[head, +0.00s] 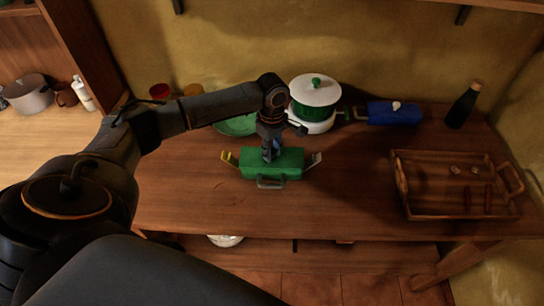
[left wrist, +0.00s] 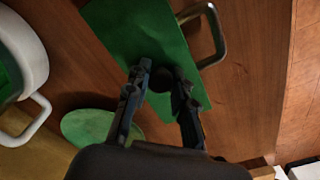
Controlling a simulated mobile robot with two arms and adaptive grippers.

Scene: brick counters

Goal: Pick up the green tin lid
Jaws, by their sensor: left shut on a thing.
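The green tin lid (head: 286,161) is at the middle of the wooden table, a flat green rectangle with a grey handle below its front edge in the head view. Side pieces stick out at its left and right ends. In the left wrist view, the lid (left wrist: 130,35) has a dark round knob (left wrist: 160,82). My left gripper (head: 270,157) points down onto the lid from above. In the left wrist view, its fingers (left wrist: 162,78) are shut on the knob. I cannot tell whether the lid is apart from the tin body. My right gripper is not in view.
Behind the lid are a green plate (head: 236,126) and a white-and-green pot (head: 316,91). A blue box (head: 395,114) and a dark bottle (head: 463,104) stand at the back right. A wooden tray (head: 440,207) lies at the right. The table between tin and tray is clear.

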